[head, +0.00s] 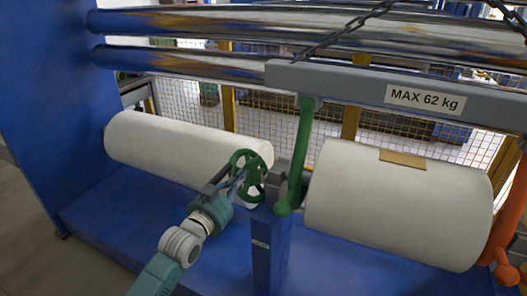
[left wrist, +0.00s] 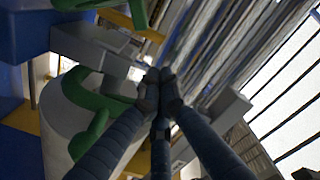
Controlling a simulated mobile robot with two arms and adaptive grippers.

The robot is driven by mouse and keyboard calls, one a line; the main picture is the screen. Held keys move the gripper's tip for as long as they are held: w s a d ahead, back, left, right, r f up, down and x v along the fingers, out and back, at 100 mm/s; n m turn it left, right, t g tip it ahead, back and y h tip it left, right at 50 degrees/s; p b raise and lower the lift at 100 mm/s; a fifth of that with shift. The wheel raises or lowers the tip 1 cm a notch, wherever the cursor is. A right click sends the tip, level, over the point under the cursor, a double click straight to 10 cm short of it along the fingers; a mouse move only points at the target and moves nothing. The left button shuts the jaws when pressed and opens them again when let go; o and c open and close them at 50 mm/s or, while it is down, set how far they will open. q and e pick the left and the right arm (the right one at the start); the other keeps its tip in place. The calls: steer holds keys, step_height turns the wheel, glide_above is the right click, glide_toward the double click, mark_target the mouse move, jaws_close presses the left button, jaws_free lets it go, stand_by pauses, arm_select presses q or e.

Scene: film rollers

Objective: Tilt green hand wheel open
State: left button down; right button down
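The green hand wheel (head: 248,176) is a spoked ring standing upright at the top of a blue post, between the two white rolls. My left gripper (head: 236,181) is at the wheel's left side, its dark fingers overlapping the rim in the head view. In the left wrist view my left gripper (left wrist: 160,82) has its fingers drawn together at the tips. I cannot see any rim between the fingertips. My right gripper is not in view.
A green lever arm (head: 303,140) hangs from the grey beam (head: 340,85) marked MAX 62 kg, just right of the wheel. White rolls (head: 180,145) (head: 395,205) lie on both sides. The blue post (head: 270,245) stands below. An orange arm (head: 510,215) is at far right.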

arm_select(q)
steer(key=d+p+v, duration=0.1)
steer(key=p+v, duration=0.4)
steer(key=v, duration=0.4)
steer(key=shift+s, duration=0.3)
stand_by(0.3)
steer(key=shift+d, duration=0.1)
